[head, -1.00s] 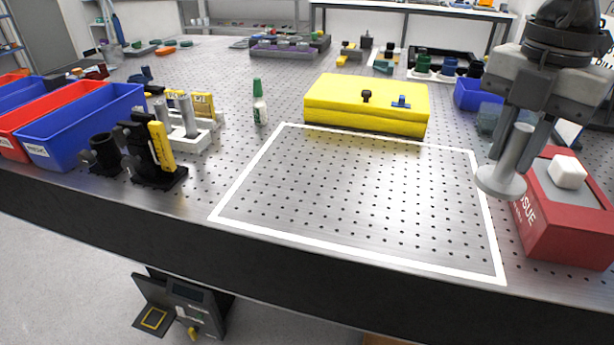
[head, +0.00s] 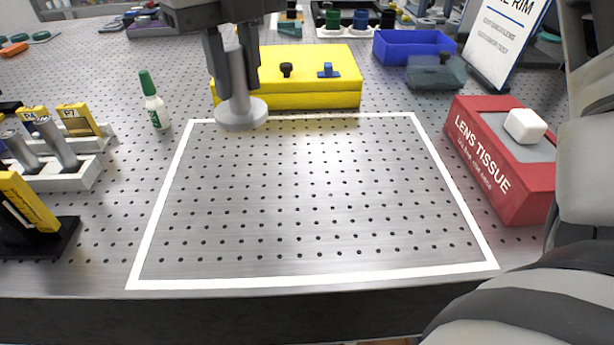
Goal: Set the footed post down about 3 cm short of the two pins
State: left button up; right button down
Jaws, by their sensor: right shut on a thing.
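The footed post (head: 241,116) is a grey cylinder with a wide round foot. My right gripper (head: 232,75) is shut on its upper stem and holds it upright, foot down. In the head view, the foot overlaps the front left of the yellow block (head: 318,99) and the far-left edge line of the white outline. I cannot tell whether the foot touches the table. A black knob (head: 287,69) and a blue knob (head: 328,70) stand on the yellow block; I cannot tell whether these are the two pins. My left gripper is not in view.
The white-outlined area (head: 290,281) of the perforated table is bare. A red lens tissue box (head: 525,203) stands to its right. A small green-capped bottle (head: 156,110) stands left of the post, and white holders with posts (head: 72,178) stand farther left. A blue bin (head: 413,47) is behind.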

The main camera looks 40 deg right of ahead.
jog(key=shift+a+f+n, duration=0.15)
jog(key=shift+a+n, duration=0.65)
jog(key=shift+a, duration=0.3)
jog(key=s+d+f, duration=0.1)
jog(key=d+f, duration=0.3)
jog(key=s+d+f, duration=0.1)
jog(key=d+f, duration=0.3)
jog(key=d, duration=0.1)
jog(key=s+d+f, duration=0.1)
jog(key=d+f, duration=0.3)
jog(key=shift+s+d+f, duration=0.15)
jog(key=shift+f, duration=0.25)
jog(key=shift+f+b, duration=0.25)
jog(key=shift+b, duration=0.05)
jog(key=c, duration=1.2)
grip_release()
jog(key=shift+c, duration=0.2)
